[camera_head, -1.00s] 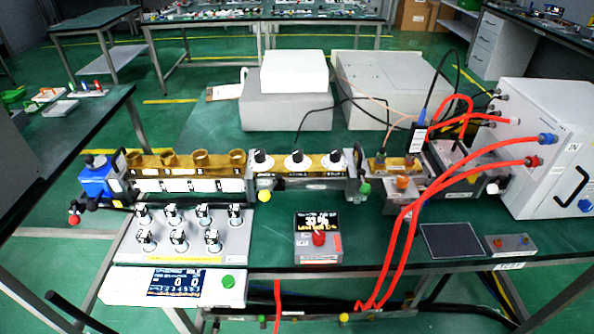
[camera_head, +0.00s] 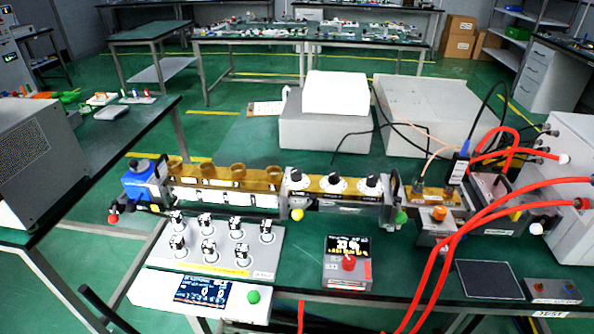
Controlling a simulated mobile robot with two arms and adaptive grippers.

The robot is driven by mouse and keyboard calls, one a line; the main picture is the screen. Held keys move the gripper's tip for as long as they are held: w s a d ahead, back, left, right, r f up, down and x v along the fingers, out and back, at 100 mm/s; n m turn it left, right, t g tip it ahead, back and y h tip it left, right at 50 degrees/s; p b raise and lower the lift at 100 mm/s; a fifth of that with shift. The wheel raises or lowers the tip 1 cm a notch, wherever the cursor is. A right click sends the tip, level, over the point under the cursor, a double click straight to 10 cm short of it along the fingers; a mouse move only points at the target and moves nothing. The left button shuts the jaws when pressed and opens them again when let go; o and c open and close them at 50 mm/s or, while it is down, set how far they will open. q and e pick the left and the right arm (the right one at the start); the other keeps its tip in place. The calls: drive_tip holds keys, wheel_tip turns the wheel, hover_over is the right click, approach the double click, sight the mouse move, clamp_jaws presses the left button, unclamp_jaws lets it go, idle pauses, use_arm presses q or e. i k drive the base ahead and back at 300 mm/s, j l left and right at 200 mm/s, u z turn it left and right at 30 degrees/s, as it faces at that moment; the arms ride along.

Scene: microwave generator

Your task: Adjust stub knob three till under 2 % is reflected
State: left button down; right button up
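Three black knobs with white dials sit in a row on a brass-topped waveguide section: left knob (camera_head: 295,177), middle knob (camera_head: 334,183) and right knob (camera_head: 372,182). Their labels are too small to read, so I cannot tell which is marked three. A small grey meter box (camera_head: 346,275) with a red knob stands in front of them. Its dark display (camera_head: 348,246) shows large white digits that seem to begin with 33, above yellow text; the full reading is not legible. Neither of my grippers is in view.
Red hoses (camera_head: 440,260) cross the right side. White boxes (camera_head: 337,93) stand behind the waveguide. A dark square pad (camera_head: 488,280) lies at front right.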

sight(296, 173)
drive_tip(key=i+l, duration=0.2)
drive_tip(key=l, duration=0.2)
drive_tip(key=i+l+u, duration=0.1)
drive_tip(key=l, duration=0.3)
drive_tip(key=i+l+u, duration=0.1)
drive_tip(key=i+l, duration=0.2)
drive_tip(key=l, duration=0.1)
